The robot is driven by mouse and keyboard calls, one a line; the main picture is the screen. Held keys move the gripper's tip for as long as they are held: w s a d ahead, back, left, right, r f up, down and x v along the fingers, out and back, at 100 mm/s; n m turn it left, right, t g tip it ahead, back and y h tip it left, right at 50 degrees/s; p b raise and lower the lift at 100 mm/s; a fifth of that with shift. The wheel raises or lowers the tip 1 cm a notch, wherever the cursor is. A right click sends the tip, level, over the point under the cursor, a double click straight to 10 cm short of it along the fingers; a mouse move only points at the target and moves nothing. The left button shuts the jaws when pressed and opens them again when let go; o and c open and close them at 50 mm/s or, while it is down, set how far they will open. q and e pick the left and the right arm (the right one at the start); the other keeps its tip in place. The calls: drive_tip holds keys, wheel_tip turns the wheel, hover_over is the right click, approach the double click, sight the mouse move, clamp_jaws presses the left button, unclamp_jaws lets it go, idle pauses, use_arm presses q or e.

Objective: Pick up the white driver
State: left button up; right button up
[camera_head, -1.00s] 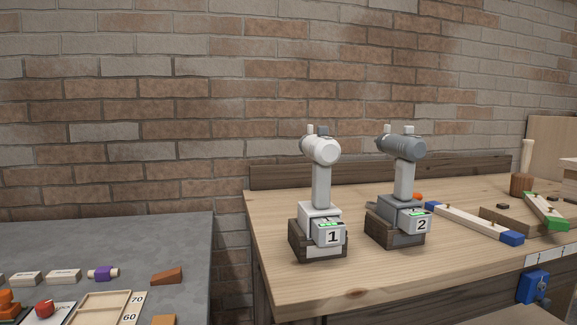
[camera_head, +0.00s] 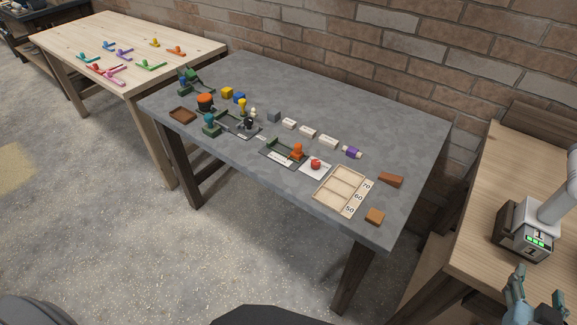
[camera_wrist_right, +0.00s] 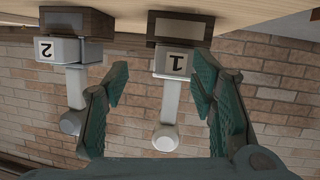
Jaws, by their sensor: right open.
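The white driver (camera_head: 555,203) stands upright in its dock marked 1 at the right edge of the head view, partly cut off by the frame. It also shows upside down in the right wrist view (camera_wrist_right: 170,103), with its handle between my fingers in the picture. My right gripper (camera_head: 537,287) is open and empty, in front of the dock in the head view. No contact with the driver shows. My left gripper is not in view.
In the right wrist view, a grey driver (camera_wrist_right: 76,88) stands in the dock marked 2, beside the white one. A grey table (camera_head: 270,190) with blocks, fixtures and a numbered tray (camera_head: 343,190) fills the middle of the head view. A wooden table (camera_head: 190,48) stands behind left.

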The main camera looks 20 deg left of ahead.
sight(558, 201)
drive_tip(key=w+r+t, duration=0.4)
drive_tip(key=r, duration=0.3)
drive_tip(key=p+x, duration=0.2)
drive_tip(key=x, duration=1.2)
drive_tip(key=shift+w+a, duration=0.1)
drive_tip(key=shift+a, duration=0.05)
drive_tip(key=shift+w+f, duration=0.2)
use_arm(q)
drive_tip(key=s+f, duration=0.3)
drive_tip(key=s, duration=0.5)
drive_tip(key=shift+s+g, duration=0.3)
use_arm(e)
drive_tip(key=shift+r, duration=0.15)
clamp_jaws()
